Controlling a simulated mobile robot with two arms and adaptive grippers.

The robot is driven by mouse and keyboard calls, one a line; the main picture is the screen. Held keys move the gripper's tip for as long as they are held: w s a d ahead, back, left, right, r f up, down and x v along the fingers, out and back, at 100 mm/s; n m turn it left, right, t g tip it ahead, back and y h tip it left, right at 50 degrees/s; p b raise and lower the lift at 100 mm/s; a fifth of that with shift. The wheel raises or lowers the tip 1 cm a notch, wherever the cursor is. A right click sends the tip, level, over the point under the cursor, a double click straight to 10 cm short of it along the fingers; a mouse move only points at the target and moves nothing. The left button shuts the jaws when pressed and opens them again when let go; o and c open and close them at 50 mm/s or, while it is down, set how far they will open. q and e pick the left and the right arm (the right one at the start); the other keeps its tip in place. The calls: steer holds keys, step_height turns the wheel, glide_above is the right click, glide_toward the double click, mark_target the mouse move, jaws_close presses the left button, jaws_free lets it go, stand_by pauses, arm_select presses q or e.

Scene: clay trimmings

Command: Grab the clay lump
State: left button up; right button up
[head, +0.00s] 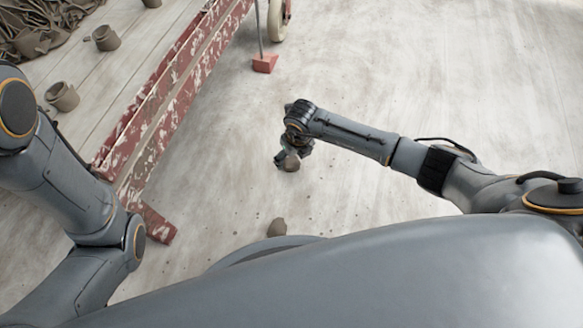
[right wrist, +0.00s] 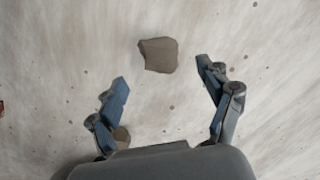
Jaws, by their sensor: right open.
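One brown-grey clay lump (head: 289,163) shows right under my right gripper (head: 291,148) in the head view, partly covered by it. A second clay lump (head: 277,228) lies on the floor nearer to my body. In the right wrist view my right gripper (right wrist: 162,76) is open, with nothing between its fingers. A blocky lump (right wrist: 158,55) lies just ahead of the fingertips there. A smaller-looking lump (right wrist: 121,136) is partly hidden by the left finger. I cannot tell surely which lump matches which between the views. My left gripper is out of view.
A worn red frame (head: 165,85) edges a pale board surface at the left, with several clay cups (head: 106,38) and a heap of trimmings (head: 30,35). A red foot (head: 265,63) and a caster wheel (head: 278,20) stand at the top.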

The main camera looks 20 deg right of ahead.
mark_target(292, 162)
steer(key=shift+f, duration=0.55)
steer(key=f+b, duration=0.2)
steer(key=w+f+b, duration=0.1)
steer(key=f+b, duration=0.2)
steer(key=shift+w+a+b, duration=0.1)
steer(key=shift+b, duration=0.2)
steer(key=shift+r, duration=0.1)
steer(key=c, duration=1.3)
steer(key=shift+c, duration=0.2)
